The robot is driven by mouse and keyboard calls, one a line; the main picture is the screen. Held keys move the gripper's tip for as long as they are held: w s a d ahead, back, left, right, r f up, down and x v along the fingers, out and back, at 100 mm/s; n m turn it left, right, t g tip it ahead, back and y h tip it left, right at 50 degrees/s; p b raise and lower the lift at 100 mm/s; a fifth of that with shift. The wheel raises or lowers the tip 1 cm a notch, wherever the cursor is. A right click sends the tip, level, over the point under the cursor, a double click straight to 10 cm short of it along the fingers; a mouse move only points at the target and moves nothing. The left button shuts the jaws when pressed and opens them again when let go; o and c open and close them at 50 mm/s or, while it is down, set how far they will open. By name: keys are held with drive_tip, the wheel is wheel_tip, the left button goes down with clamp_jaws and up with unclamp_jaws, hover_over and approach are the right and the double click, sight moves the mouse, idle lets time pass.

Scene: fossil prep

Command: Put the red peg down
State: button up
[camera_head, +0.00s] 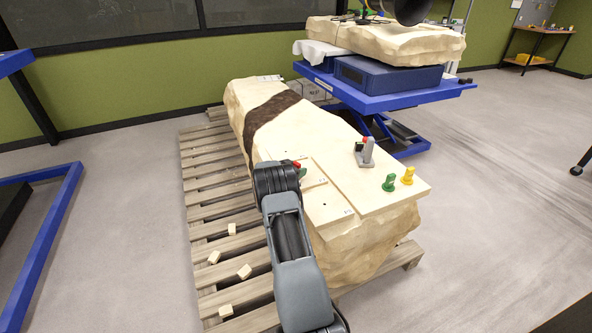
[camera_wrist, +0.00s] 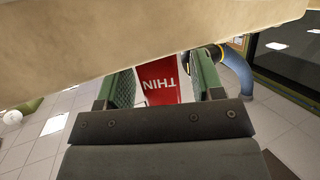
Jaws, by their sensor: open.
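The red peg (camera_wrist: 158,82), marked "THIN", stands between the green-padded fingers of my gripper (camera_wrist: 165,88) in the wrist view. The jaws are open around it. Its far end meets the edge of the pale slab surface (camera_wrist: 120,45), but whether it is seated in a hole cannot be told. In the head view only a small red bit of the peg (camera_head: 297,164) shows beyond my wrist. My gripper (camera_head: 301,170) is mostly hidden there by my arm, over the pale boards on the stone block (camera_head: 370,243).
A green peg (camera_head: 389,183) and a yellow peg (camera_head: 408,175) stand on the board's right part. A grey fixture (camera_head: 367,153) with a red part stands behind them. The block rests on a wooden pallet (camera_head: 205,180) with several small blocks. A blue lift table (camera_head: 400,101) stands behind.

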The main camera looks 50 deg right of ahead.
drive_tip(key=shift+r, duration=0.1)
drive_tip(key=shift+a+r, duration=0.1)
drive_tip(key=shift+r, duration=0.05)
drive_tip(key=p+v, duration=0.1)
drive_tip(key=v, duration=1.1)
drive_tip(key=w+a+r+n+t+y, duration=0.45)
drive_tip(key=w+a+r+t, duration=0.25)
drive_tip(key=a+r+t, duration=0.25)
drive_tip(key=s+a+r+n+t+y, duration=0.1)
drive_tip(key=a+r+n+y, duration=0.2)
drive_tip(key=a, duration=0.4)
drive_tip(key=s+a+r+n+t+y, duration=0.1)
drive_tip(key=s+a+r+n+y, duration=0.15)
drive_tip(key=a, duration=0.35)
drive_tip(key=s+a+n+g+y, duration=0.4)
drive_tip(key=s+a+n+y, duration=0.2)
drive_tip(key=s+a, duration=0.65)
drive_tip(key=s+f+n+g, duration=0.1)
drive_tip(key=s+g, duration=0.1)
drive_tip(key=s, duration=0.5)
drive_tip(key=s+f+g+h, duration=0.1)
drive_tip(key=s+f+g, duration=0.1)
drive_tip(key=s, duration=0.6)
drive_tip(key=shift+d+n, duration=0.4)
